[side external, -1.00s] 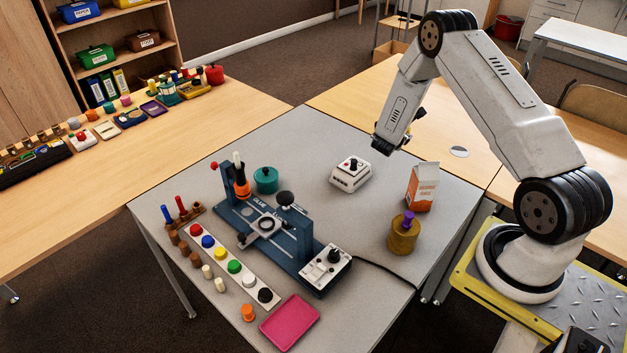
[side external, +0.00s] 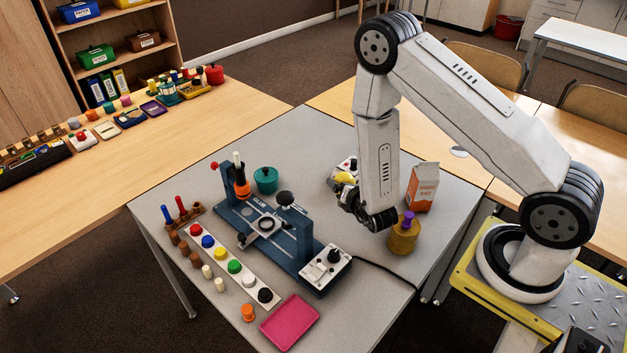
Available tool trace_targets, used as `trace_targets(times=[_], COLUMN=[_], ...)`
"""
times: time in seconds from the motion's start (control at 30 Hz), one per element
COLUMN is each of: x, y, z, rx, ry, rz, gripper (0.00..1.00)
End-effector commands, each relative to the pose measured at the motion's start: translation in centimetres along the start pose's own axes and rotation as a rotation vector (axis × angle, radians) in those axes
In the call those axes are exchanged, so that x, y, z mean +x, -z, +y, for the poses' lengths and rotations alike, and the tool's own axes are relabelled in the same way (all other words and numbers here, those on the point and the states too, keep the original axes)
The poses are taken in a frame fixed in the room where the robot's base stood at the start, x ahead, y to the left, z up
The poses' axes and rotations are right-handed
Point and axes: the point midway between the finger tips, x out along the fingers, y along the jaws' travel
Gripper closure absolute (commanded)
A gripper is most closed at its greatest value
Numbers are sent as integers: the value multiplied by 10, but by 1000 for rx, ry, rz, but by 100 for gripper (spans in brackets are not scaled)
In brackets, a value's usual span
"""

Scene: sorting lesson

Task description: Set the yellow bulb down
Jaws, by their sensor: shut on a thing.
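The bulb is held in front of the white box (side external: 334,185) with controls on top, which is now partly covered by my arm. I cannot tell the exact height of the bulb above the grey table (side external: 318,135).
The blue press-like fixture (side external: 238,218) stands left of my gripper, with a teal pot (side external: 265,180) behind it. An orange carton (side external: 422,188) and a brown jar (side external: 404,238) stand to the right. A strip of coloured discs (side external: 221,253) and a pink tray (side external: 290,322) lie in front.

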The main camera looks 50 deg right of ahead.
Motion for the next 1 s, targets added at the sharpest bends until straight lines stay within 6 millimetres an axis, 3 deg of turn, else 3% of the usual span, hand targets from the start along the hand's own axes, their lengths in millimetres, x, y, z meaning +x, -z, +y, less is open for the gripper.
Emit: trace_targets(times=[0.33,0.7,1.0], x=[1,12,14], y=[7,34,39], z=[-2,-16,-18], rx=[-3,-3,-2], ry=[-5,-3,-4], rz=[4,4,3], gripper=[51,51,51])
